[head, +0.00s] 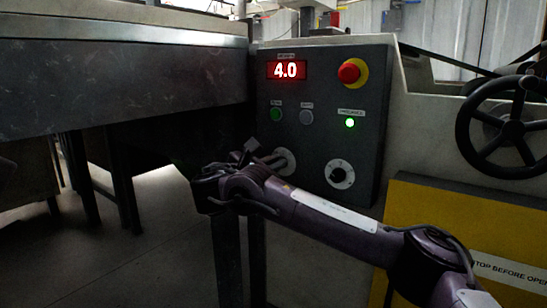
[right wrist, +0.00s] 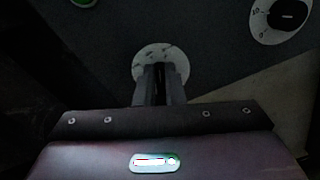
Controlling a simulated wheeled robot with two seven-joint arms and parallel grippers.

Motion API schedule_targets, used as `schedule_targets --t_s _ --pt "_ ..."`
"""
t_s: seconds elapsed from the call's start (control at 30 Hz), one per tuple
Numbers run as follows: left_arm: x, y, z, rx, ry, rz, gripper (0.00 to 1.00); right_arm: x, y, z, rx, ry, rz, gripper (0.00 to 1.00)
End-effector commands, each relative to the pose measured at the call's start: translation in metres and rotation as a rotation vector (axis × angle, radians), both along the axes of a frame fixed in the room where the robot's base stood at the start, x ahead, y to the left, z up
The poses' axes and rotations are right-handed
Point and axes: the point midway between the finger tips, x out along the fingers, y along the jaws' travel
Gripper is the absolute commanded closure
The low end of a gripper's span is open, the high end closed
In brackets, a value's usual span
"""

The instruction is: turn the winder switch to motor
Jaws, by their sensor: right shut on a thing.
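A grey control panel (head: 320,95) stands ahead. The winder switch's pale round plate (head: 289,158) is at its lower left, and the plate also shows in the right wrist view (right wrist: 150,56). My right gripper (head: 266,157) reaches it from the left, with its fingers pointing at the panel. In the right wrist view its fingers (right wrist: 159,84) are close together over the plate, shut on the switch handle. The fingers hide most of the handle, so I cannot read its position. My left gripper is not in view.
A black dial with a numbered scale (head: 340,174) sits right of the switch. Above are a red display reading 4.0 (head: 288,70), a red stop button (head: 349,72), and a lit green lamp (head: 350,123). A black handwheel (head: 513,125) is at right.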

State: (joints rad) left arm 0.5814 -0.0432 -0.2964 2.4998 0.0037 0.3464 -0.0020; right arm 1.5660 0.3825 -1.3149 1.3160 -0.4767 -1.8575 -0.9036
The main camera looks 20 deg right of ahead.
Motion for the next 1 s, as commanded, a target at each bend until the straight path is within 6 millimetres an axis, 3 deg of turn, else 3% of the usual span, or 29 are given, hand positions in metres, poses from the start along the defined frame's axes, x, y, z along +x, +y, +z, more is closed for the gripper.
schedule_targets --t_s 0.5,1.0 --pt "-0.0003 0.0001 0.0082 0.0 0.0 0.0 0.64 -0.0026 -0.0009 -0.0035 0.197 -0.253 0.001 1.0" --pt "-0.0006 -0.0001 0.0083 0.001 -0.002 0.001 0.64 -0.0031 -0.001 -0.0044 0.23 -0.295 0.0 1.0"
